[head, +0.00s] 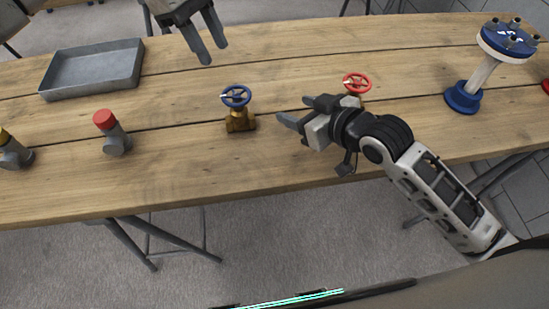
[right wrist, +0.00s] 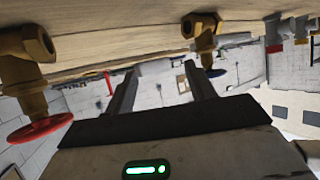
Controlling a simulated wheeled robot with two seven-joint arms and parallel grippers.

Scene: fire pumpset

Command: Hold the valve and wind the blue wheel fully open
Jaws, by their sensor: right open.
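The valve with the blue wheel (head: 236,96) has a brass body (head: 240,122) and stands upright on the wooden table, left of centre in the head view. In the right wrist view, which is upside down, its brass body (right wrist: 203,32) and blue wheel (right wrist: 216,73) show beyond the finger on the right. My right gripper (head: 297,111) is open and empty, to the right of this valve and apart from it. It also shows in the right wrist view (right wrist: 163,80). My left gripper (head: 208,42) is open and empty above the table's far edge, behind and left of the valve.
A red-wheeled valve (head: 357,83) stands behind my right gripper. A grey tray (head: 93,70) lies at the back left. A red-capped fitting (head: 115,135) and a yellow-capped one (head: 14,152) are left. A blue flanged post (head: 484,70) stands right. Table is clear around the blue-wheeled valve.

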